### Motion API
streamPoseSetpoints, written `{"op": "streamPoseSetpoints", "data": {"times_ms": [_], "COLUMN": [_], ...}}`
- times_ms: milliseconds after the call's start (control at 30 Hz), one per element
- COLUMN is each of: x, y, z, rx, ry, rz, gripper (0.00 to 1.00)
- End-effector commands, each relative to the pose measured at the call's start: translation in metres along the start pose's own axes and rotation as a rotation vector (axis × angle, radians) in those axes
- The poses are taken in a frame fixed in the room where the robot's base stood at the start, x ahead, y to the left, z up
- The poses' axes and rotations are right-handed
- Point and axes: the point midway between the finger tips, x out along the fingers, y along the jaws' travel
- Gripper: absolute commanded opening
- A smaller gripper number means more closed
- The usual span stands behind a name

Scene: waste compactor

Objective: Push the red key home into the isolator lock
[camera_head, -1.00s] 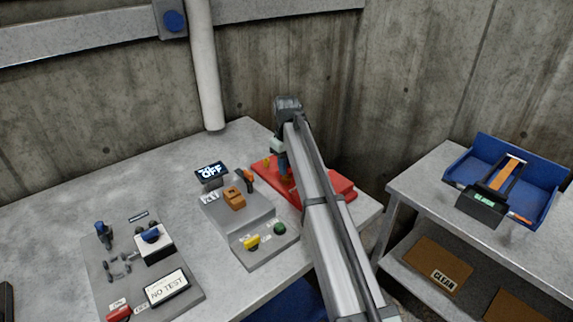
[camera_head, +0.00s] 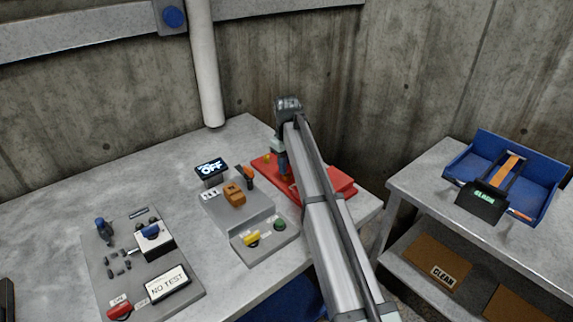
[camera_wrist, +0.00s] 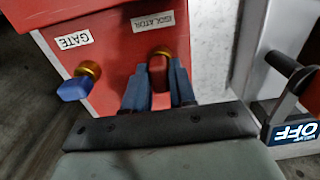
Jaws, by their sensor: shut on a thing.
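The red lock box (camera_head: 340,186) lies on the bench behind my arm, and its face fills the upper part of the wrist view (camera_wrist: 118,60). It carries two brass locks. The isolator lock (camera_wrist: 161,51) is under the label "ISOLATOR". My gripper (camera_wrist: 158,88) is shut on the red key (camera_wrist: 158,74), with a blue-grey finger on each side. The red key is lined up with the isolator lock and its head is close against the brass collar. How deep its shaft sits is hidden. In the head view my arm hides the key.
A blue key (camera_wrist: 75,88) sits in the gate lock left of my gripper. The grey control console (camera_head: 240,215) and the OFF display (camera_head: 211,170) stand beside the box. A concrete wall rises behind. A side table holds a blue tray (camera_head: 545,180).

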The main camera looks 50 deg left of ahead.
Motion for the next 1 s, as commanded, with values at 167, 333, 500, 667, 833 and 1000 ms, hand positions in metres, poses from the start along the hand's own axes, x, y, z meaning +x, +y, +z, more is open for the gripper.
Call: {"op": "streamPoseSetpoints", "data": {"times_ms": [167,333,500,667,833,1000], "x": [0.0002,0.0010,0.0013,0.0013,0.0011,0.0010], "y": [0.0000,0.0000,0.0000,0.0000,0.0000,0.0000], "z": [-0.0001,-0.0001,-0.0001,-0.0001,-0.0001,0.0000], "rx": [0.000,0.000,0.000,0.000,0.000,0.000], "ry": [0.000,0.000,0.000,0.000,0.000,0.000], "rz": [0.000,0.000,0.000,0.000,0.000,0.000], "gripper": [0.00,0.00,0.00,0.39,0.55,0.55]}}
